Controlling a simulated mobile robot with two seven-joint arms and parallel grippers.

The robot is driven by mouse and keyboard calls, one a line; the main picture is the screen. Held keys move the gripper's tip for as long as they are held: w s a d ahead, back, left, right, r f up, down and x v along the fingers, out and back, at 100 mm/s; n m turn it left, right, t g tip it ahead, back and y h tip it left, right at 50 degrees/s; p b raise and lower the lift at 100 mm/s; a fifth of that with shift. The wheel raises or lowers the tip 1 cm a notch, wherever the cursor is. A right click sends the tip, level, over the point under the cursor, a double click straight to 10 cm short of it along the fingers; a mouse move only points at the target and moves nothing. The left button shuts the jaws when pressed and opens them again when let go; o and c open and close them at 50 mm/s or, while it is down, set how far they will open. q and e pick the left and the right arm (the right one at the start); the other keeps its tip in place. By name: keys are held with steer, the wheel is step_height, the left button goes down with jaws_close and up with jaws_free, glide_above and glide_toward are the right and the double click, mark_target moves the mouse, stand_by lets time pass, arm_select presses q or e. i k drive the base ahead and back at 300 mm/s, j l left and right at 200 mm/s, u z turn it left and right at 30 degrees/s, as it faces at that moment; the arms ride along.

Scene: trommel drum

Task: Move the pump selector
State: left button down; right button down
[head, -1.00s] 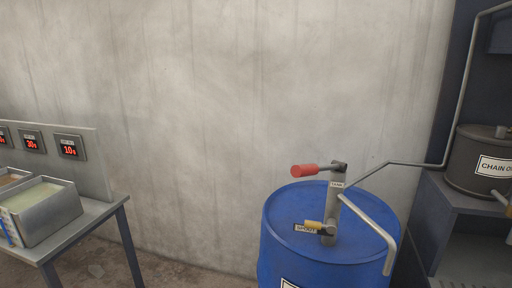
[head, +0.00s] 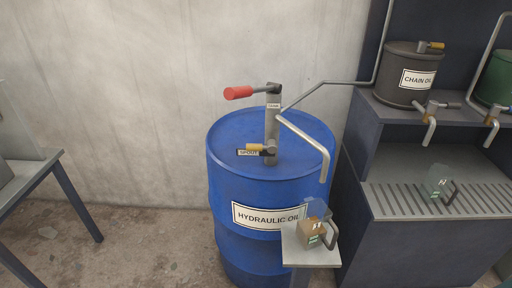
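The pump selector (head: 256,148) is a small yellow-handled lever low on the grey pump column (head: 271,128). Its yellow end points left, beside a plate that reads SPOUT (head: 247,154). A small plate higher on the column is too small to read surely. The pump stands on the blue drum (head: 226,185) labelled HYDRAULIC OIL. A red-handled crank (head: 239,93) sticks out left from the pump's top. A bent grey spout (head: 318,147) reaches right and down. Neither of my grippers is in view.
A small stand (head: 297,254) in front of the drum holds a handled jug (head: 313,233). At right, a dark rack (head: 405,153) holds the CHAIN OIL tank (head: 394,77), a green tank and a clear jug (head: 437,182). A pipe (head: 346,84) joins pump and rack. A table (head: 42,163) stands left.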

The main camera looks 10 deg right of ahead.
mark_target(271, 147)
steer(key=z, duration=1.05)
steer(key=i+j+z, duration=0.1)
steer(key=j+z, duration=0.5)
steer(key=z, duration=0.15)
steer(key=j+z, duration=0.65)
steer(key=j, duration=0.2)
steer(key=k+j+z, duration=0.25)
steer(key=j, duration=0.25)
steer(key=k+j, duration=0.1)
steer(key=j, duration=0.25)
steer(key=k+j+z, duration=0.15)
steer(key=j, duration=0.6)
steer(key=k+z, duration=0.05)
